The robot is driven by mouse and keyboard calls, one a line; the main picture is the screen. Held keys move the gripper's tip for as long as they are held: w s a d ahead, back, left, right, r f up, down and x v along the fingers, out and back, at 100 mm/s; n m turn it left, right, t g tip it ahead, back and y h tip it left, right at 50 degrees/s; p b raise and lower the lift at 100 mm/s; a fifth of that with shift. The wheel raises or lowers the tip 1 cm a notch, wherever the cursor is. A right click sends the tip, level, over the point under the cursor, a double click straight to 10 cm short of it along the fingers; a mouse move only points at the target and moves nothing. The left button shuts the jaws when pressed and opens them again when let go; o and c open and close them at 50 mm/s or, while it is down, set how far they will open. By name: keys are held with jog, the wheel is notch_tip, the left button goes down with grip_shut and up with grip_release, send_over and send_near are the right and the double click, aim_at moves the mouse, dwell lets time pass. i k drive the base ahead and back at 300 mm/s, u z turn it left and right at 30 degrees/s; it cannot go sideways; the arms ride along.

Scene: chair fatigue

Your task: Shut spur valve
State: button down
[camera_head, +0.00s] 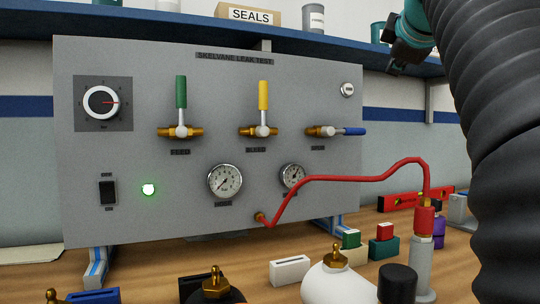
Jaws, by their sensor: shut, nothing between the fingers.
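The grey leak test panel (140,215) carries three valves in a row. The left valve (181,130) has a green lever standing upright. The middle valve (262,129) has a yellow lever standing upright. The right valve (325,131) has a blue lever (353,132) lying level and pointing right. My gripper (396,68) is at the top right, dark, small and partly hidden. It is shut and empty, above and right of the blue lever, apart from it.
A red hose (340,178) runs from the panel to a fitting (424,225). Bottles and small blocks crowd the bench front.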

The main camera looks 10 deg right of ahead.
aim_at(348, 131)
jog(key=k, duration=1)
